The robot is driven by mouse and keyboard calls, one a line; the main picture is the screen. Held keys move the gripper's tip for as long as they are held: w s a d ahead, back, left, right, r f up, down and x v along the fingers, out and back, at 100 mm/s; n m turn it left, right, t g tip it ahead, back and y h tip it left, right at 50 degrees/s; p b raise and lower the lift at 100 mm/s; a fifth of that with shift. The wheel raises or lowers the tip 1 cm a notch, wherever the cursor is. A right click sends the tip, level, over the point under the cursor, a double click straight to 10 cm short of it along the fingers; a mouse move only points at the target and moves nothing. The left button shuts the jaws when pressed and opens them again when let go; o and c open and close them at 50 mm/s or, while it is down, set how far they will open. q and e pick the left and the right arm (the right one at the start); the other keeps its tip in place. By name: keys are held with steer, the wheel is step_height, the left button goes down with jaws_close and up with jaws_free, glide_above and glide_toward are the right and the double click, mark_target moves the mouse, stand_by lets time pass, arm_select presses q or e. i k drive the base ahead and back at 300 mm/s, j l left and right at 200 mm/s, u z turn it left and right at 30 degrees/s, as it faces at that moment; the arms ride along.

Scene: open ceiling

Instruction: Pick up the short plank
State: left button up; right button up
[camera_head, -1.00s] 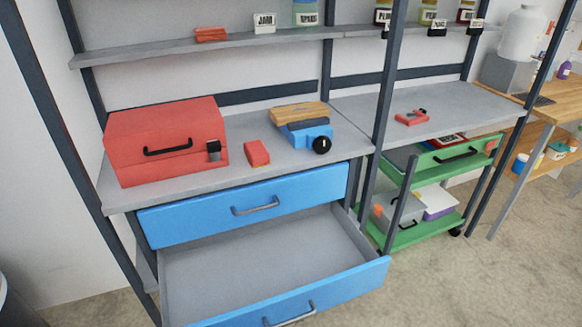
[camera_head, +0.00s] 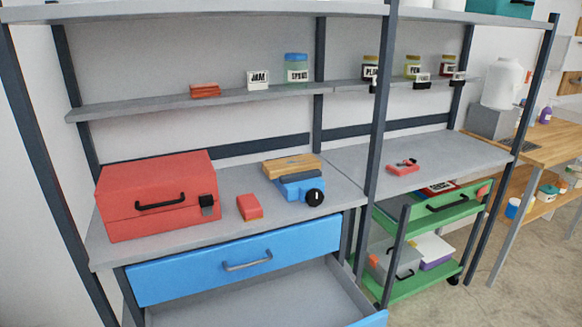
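What looks like a short wooden plank (camera_head: 291,164) lies on top of a blue device with a black round knob (camera_head: 302,190), on the grey workbench. A dark part shows between the plank and the blue body. The device stands at the right part of the left bench section, just left of a dark shelf post. Neither of my grippers is in view.
A red toolbox (camera_head: 157,197) and a small red block (camera_head: 249,207) stand left of the device. The lower blue drawer (camera_head: 262,300) is pulled out below a shut one (camera_head: 236,262). A green cart (camera_head: 432,208) stands at right. A shelf (camera_head: 150,106) runs above.

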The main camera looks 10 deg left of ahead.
mark_target(275, 169)
steer(key=i+l+u, duration=0.7)
steer(key=l, duration=0.25)
steer(key=i+l+u, duration=0.2)
steer(key=l, duration=0.2)
steer(key=i+l+u, duration=0.25)
steer(key=l, duration=0.15)
steer(key=k, duration=0.05)
